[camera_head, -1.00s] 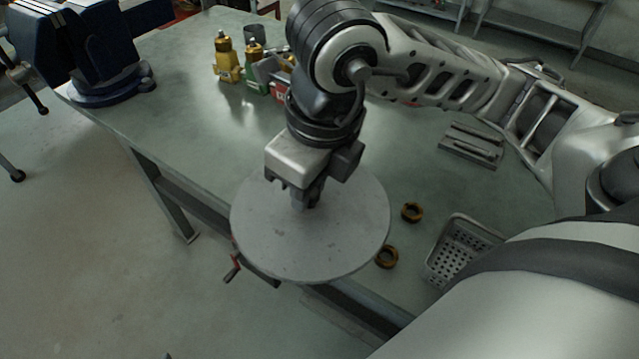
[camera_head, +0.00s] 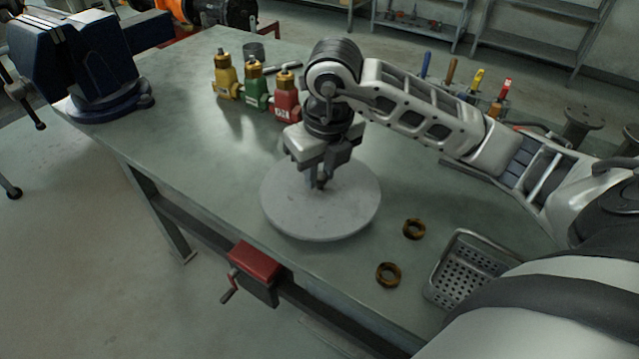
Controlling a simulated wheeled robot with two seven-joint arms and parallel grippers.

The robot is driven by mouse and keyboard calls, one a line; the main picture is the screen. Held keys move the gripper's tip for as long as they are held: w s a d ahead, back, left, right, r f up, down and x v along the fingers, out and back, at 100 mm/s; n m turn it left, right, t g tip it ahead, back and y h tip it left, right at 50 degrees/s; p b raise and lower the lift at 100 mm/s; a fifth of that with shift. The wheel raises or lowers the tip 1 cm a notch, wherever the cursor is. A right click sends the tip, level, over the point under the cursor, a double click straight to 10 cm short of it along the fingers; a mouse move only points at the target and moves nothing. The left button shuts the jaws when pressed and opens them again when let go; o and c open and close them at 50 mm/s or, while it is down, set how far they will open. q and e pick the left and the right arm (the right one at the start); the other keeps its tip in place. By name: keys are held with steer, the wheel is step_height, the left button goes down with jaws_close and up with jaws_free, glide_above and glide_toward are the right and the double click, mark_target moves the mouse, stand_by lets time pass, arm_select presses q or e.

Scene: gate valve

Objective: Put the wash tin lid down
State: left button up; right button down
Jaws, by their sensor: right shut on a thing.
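The wash tin lid (camera_head: 330,216) is a round, flat grey disc, level, at or just above the bench top near its front edge. I cannot tell whether it touches the bench. My right gripper (camera_head: 318,186) points down at the middle of the lid and is shut on it, at a grip point that its fingers largely hide. My left gripper is not in view.
The green-grey bench (camera_head: 190,125) is clear left of the lid. Yellow, green and red valves (camera_head: 256,88) stand behind. Two brass rings (camera_head: 388,274) and a perforated basket (camera_head: 465,268) lie to the right. A blue vise (camera_head: 105,85) stands at the left; a red clamp (camera_head: 254,263) hangs at the front edge.

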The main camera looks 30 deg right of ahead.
mark_target(319, 186)
steer(key=shift+w+d+f, duration=0.25)
steer(key=shift+w+f, duration=0.15)
steer(key=shift+f, duration=0.15)
steer(key=shift+w+f, duration=0.15)
steer(key=shift+f, duration=1.55)
steer(key=shift+f, duration=0.1)
steer(key=c, duration=1.2)
jaws_free()
steer(key=shift+c, duration=0.2)
steer(key=r, duration=0.4)
steer(key=s+r, duration=0.1)
steer(key=r, duration=0.3)
steer(key=s+r, duration=0.1)
steer(key=r, duration=0.3)
steer(key=shift+w+p, duration=0.1)
steer(key=shift+p, duration=0.2)
